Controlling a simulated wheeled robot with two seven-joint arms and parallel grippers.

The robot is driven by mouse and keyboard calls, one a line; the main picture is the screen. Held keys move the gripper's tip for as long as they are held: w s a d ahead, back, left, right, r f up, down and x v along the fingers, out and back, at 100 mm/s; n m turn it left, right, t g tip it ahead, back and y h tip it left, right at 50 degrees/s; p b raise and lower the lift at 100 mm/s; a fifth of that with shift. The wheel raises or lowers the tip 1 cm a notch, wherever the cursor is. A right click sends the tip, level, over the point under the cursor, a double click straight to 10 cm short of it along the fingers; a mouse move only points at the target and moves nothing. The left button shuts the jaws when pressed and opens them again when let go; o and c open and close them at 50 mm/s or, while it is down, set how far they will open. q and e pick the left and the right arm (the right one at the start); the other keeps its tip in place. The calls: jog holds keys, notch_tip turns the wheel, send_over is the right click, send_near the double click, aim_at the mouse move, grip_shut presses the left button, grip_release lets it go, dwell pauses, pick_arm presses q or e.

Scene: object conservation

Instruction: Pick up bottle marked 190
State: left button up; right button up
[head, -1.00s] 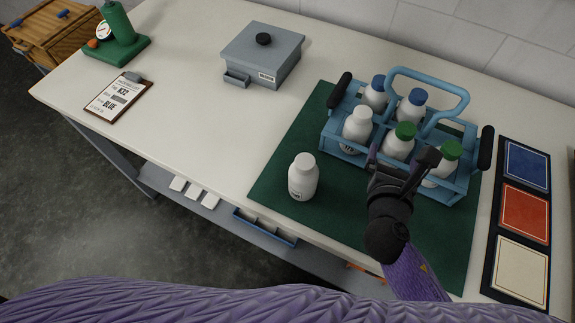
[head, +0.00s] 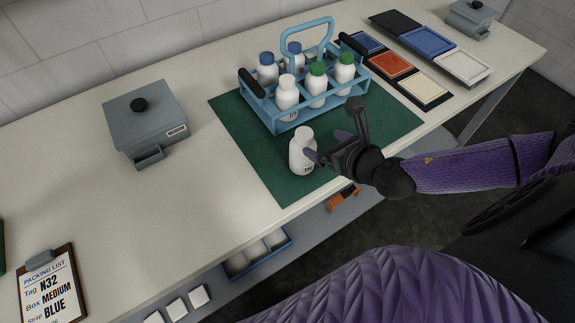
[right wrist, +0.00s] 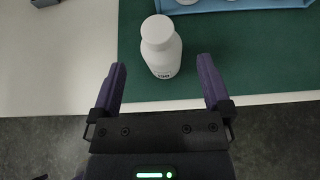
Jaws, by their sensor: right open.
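A white bottle with a white cap (head: 302,152) stands upright on the green mat, in front of the rack. My right gripper (head: 327,146) is open and empty, just right of this bottle. In the right wrist view its fingers (right wrist: 163,72) point toward the bottle, one to each side, with the bottle centred just beyond the fingertips. I see no contact. My left gripper is not in view.
A blue rack (head: 273,118) holds several white bottles with blue, green and white caps behind the lone bottle. A grey box (head: 145,110) and a packing list clipboard (head: 50,290) lie left. Coloured trays (head: 390,70) are at the back right.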

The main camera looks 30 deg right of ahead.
aim_at(307, 136)
jog(key=shift+w+f, duration=0.2)
jog(key=b+x, duration=0.1)
jog(key=x, duration=0.8)
jog(key=shift+w+a, duration=0.15)
jog(key=shift+w, duration=0.1)
jog(key=shift+s, duration=0.1)
jog(key=shift+c, duration=0.2)
grip_shut()
